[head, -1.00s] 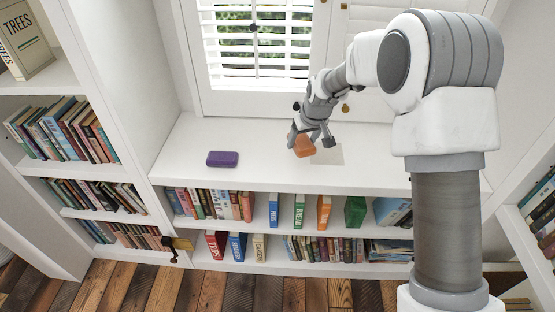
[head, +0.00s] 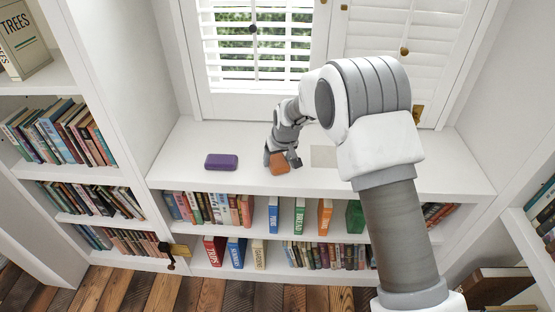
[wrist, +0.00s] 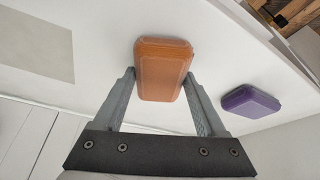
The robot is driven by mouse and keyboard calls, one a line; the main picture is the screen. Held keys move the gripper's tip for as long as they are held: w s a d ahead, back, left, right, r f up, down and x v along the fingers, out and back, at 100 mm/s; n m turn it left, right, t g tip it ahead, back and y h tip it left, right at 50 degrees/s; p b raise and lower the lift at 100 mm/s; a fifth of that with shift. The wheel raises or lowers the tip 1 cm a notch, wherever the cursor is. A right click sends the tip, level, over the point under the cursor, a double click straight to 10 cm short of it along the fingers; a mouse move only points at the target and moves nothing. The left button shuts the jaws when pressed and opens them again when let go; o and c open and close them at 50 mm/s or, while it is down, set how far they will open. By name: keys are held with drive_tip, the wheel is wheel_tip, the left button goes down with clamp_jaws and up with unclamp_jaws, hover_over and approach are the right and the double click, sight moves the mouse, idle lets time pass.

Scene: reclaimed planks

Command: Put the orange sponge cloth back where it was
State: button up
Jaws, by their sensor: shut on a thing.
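The orange sponge cloth (head: 278,162) is a rounded orange block at the white shelf top, near its front edge. It also shows in the wrist view (wrist: 162,70), between the two grey fingers. My gripper (head: 282,158) is shut on it; in the wrist view the fingers (wrist: 163,85) press its two sides. I cannot tell whether its underside touches the shelf top. A pale beige square patch (head: 324,156) lies flat on the shelf top to the right of my gripper, with nothing on it. It also shows in the wrist view (wrist: 35,45).
A purple block (head: 221,161) lies on the white shelf top (head: 205,140) to the left of my gripper, and shows in the wrist view (wrist: 250,101). Shuttered windows (head: 262,60) stand behind. Shelves of books (head: 210,207) are below the front edge. Shelf top between purple and orange is clear.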

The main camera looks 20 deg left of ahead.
drive_tip(key=o, duration=1.1)
drive_tip(key=shift+f, duration=0.1)
drive_tip(key=shift+o, duration=0.2)
drive_tip(key=shift+r, duration=0.45)
drive_tip(key=p+v, duration=0.2)
drive_tip(key=v, duration=0.9)
drive_tip(key=shift+s, duration=0.15)
drive_tip(key=shift+d+r, duration=0.15)
drive_tip(key=shift+r, duration=0.05)
